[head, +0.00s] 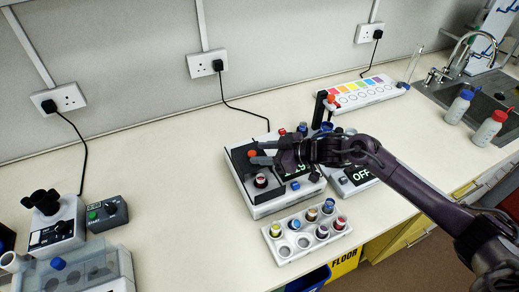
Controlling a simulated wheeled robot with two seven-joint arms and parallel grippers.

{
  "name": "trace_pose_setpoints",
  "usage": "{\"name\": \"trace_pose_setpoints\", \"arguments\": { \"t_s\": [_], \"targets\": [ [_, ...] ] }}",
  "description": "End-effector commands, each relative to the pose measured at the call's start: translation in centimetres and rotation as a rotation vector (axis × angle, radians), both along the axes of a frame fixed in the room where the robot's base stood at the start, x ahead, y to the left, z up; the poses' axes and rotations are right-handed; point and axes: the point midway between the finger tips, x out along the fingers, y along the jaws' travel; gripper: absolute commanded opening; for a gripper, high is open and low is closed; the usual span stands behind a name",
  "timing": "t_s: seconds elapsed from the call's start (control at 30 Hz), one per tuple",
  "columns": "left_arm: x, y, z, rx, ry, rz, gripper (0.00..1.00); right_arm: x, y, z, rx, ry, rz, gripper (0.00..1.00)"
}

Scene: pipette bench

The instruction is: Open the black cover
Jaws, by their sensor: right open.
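A white bench device (262,208) stands mid-bench with a dark panel on top, which looks like the black cover (241,163). The panel's right part is hidden behind my right gripper, so I cannot tell whether it is a separate lid or how it sits. My right gripper (260,153) is open and reaches in from the right over the device. Its fingers point left, close to a red knob (252,154). I cannot tell whether they touch the panel. A dark vial with a red and white top (261,181) stands at the panel's front. My left gripper is not in view.
A white rack (277,259) of capped vials sits in front of the device. A display unit reading "OFF" (362,178) is to its right. A long strip with coloured squares (360,90) lies behind. Other instruments (55,222) stand at left. Clear bench lies between.

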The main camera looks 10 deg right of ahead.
Motion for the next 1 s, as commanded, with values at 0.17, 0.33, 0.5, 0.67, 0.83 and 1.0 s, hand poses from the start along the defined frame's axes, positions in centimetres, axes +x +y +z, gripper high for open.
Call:
{"name": "trace_pose_setpoints", "arguments": {
  "t_s": [0.17,0.33,0.5,0.67,0.83,1.0],
  "targets": [
    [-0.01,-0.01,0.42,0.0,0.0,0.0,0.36,0.66,1.04,-0.42,-0.001,-0.001,0.0,0.43],
    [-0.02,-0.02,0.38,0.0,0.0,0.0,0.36,0.7,1.13,-0.58,-0.002,-0.001,0.001,0.43],
    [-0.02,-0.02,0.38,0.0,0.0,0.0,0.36,0.69,1.11,-0.58,-0.001,0.0,0.0,0.33],
    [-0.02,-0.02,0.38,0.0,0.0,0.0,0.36,0.69,1.09,-0.57,-0.001,0.0,0.0,0.12],
    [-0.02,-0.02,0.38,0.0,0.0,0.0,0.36,0.68,1.09,-0.55,-0.001,0.0,0.0,0.0],
    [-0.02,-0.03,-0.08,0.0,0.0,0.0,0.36,1.15,1.16,-0.72,0.0,-0.002,-0.001,0.0]
  ]
}}
